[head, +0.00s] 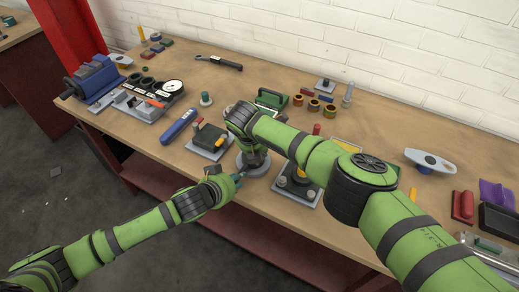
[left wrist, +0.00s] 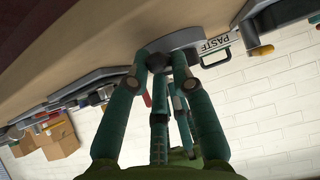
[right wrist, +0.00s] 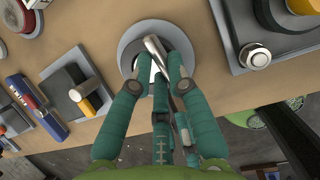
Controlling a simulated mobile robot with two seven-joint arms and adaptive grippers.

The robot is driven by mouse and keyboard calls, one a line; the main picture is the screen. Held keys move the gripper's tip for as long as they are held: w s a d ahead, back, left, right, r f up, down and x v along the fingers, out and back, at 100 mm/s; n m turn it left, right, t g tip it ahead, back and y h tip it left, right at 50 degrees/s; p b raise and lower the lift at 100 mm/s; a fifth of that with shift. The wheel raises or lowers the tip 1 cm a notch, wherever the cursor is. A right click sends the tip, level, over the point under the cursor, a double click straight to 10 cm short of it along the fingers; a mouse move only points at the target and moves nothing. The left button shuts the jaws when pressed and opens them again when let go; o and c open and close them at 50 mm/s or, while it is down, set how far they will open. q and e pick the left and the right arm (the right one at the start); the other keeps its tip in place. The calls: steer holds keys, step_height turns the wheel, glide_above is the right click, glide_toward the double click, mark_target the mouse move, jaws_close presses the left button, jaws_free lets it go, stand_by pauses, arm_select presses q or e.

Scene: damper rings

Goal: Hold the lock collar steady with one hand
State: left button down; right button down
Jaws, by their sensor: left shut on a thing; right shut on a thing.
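A round grey stand (head: 258,172) is at the bench's front edge, with my right gripper (head: 254,158) directly above it. In the right wrist view, the right gripper (right wrist: 162,78) is shut on a shiny metal piece (right wrist: 154,46) over the round base (right wrist: 130,40). My left gripper (head: 238,178) reaches in low from the front left, at the stand's edge. In the left wrist view, its fingertips (left wrist: 167,62) are closed against a grey rounded part (left wrist: 184,40), which I take as the lock collar. The fingers hide most of the grip.
A dark block on a grey plate (head: 207,141) stands left of the stand, with a blue tool (head: 179,126) beyond. A grey plate with posts (head: 298,190) is close on the right. Copper-coloured rings (head: 313,104) and a green-handled case (head: 270,98) lie behind.

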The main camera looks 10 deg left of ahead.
arm_select(q)
steer(key=shift+a, duration=0.15)
arm_select(e)
steer(key=c, duration=1.2)
jaws_free()
steer(key=shift+w+d, duration=0.2)
steer(key=shift+o, duration=0.2)
steer(key=shift+s+a, duration=0.1)
steer(key=shift+v, duration=1)
steer(key=shift+s+r, duration=0.1)
steer(key=shift+v, duration=2.85)
arm_select(q)
steer(key=c, duration=1)
jaws_free()
arm_select(e)
steer(key=shift+a, duration=0.1)
